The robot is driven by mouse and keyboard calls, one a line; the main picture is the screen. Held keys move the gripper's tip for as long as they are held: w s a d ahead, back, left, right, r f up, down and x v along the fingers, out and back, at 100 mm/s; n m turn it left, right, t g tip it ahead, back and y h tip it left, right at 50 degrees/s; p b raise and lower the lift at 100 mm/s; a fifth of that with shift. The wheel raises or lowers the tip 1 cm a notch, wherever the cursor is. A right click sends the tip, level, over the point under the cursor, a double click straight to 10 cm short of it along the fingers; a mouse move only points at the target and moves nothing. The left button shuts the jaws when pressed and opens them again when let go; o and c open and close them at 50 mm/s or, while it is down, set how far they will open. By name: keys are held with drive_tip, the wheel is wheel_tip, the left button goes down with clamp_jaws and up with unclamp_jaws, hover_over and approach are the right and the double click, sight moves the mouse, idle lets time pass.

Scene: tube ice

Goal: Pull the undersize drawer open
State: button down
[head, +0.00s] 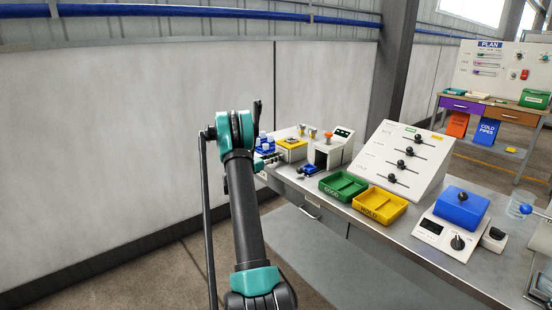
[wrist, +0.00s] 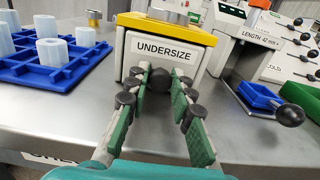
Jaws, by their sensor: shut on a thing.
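The undersize drawer (wrist: 143,50) is a white front with an "UNDERSIZE" label, set in a yellow-topped housing (wrist: 170,29). The housing also shows in the head view (head: 291,143). A dark round knob (wrist: 160,80) sticks out from the drawer front. My gripper (wrist: 160,76) is shut on this knob, with a fingertip on each side of it. The drawer front looks about flush with the housing; I cannot tell if there is a small gap. In the head view my arm partly hides this end of the bench.
A blue rack (wrist: 60,68) with white tubes stands left of the drawer. A blue tray (wrist: 258,96) and a black-knobbed lever (wrist: 289,115) are to the right. Green (head: 343,183) and yellow (head: 380,206) trays lie farther along the bench. The steel top before the drawer is clear.

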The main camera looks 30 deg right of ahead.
drive_tip(key=a, duration=0.8)
drive_tip(key=shift+s, duration=0.3)
drive_tip(key=shift+a, duration=0.1)
drive_tip(key=c, duration=1.3)
unclamp_jaws()
drive_tip(key=a, duration=0.8)
drive_tip(key=s+a, duration=0.1)
drive_tip(key=a, duration=0.3)
